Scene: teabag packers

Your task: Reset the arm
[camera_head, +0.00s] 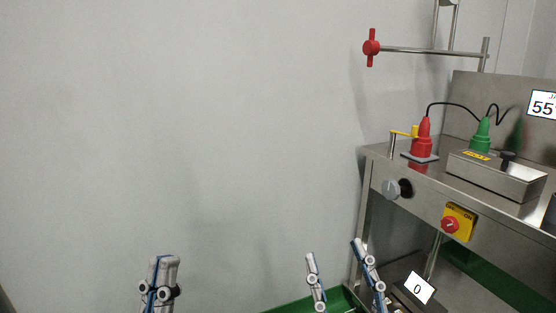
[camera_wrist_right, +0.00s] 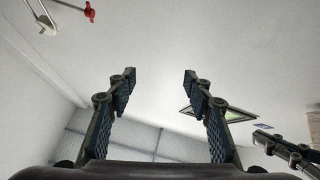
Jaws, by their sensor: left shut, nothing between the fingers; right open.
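My left gripper (camera_head: 164,262) shows at the bottom left of the head view, its fingers pointing up and closed together with nothing between them. My right gripper (camera_head: 334,250) is at the bottom, right of centre, with its two fingers pointing up and spread apart. In the right wrist view the right gripper (camera_wrist_right: 158,74) also shows open and empty, with only wall and ceiling beyond its fingers. Metal finger parts, seemingly of my left gripper (camera_wrist_right: 285,147), show at the right edge there. Both grippers are clear of other things in these views.
A steel machine (camera_head: 425,185) stands at the right, with a red-capped part (camera_head: 422,138), a green-capped part (camera_head: 481,136) and a yellow switch (camera_head: 458,222). A red-handled bar (camera_head: 371,48) reaches left above it. A green surface (camera_head: 285,308) lies low behind my right gripper. The left wall side is clear.

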